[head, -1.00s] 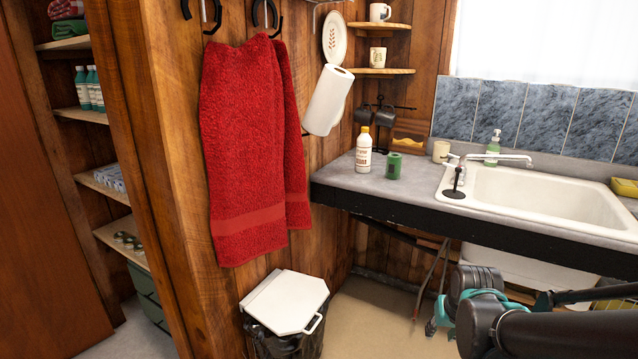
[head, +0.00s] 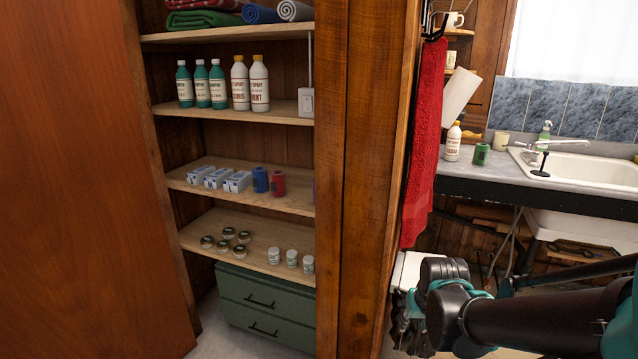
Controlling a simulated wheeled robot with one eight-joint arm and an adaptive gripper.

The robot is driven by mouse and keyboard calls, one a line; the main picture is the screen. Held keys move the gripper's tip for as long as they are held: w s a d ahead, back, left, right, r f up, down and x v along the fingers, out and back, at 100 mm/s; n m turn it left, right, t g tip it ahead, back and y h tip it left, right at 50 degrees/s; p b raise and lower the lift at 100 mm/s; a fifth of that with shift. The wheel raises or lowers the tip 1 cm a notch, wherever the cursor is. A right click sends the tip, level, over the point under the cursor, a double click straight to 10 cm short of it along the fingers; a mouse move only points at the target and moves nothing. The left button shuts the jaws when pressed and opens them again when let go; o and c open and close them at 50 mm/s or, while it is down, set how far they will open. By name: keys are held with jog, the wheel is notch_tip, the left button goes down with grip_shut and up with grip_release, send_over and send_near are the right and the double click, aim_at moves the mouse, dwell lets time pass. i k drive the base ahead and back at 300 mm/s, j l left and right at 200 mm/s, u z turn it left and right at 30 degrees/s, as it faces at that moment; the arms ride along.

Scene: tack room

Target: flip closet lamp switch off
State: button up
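A small white switch box (head: 306,102) sits at the right end of the closet's bottle shelf, close to the wooden door post. A thin pale cord or conduit (head: 311,60) runs up from it. Its rocker position is too small to tell, and no lamp shows. The closet stands open on the left. My arm shows at the lower right, in front of the bin and sink area, well to the right of the switch and apart from it. My gripper's fingers cannot be made out.
The closet shelves hold bottles (head: 218,84), boxes (head: 221,180), jars (head: 228,238) and rolled towels. A green drawer chest (head: 262,305) stands below. A wide wooden post (head: 360,180) and a red towel (head: 425,140) lie between the closet and the sink (head: 590,176). A brown door (head: 85,190) fills the left.

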aim_at(308, 106)
jog(key=i+j, duration=0.15)
jog(key=j, duration=0.2)
jog(key=i+j, duration=0.1)
jog(key=j, duration=0.25)
jog(key=i+j, duration=0.15)
jog(key=j, duration=0.2)
jog(key=i+j, duration=0.1)
jog(key=j, duration=0.25)
jog(key=i+j, duration=0.15)
jog(key=j, duration=0.2)
jog(key=i+j, duration=0.15)
jog(key=j, duration=0.2)
jog(key=i+j, duration=0.15)
jog(key=i+z, duration=0.05)
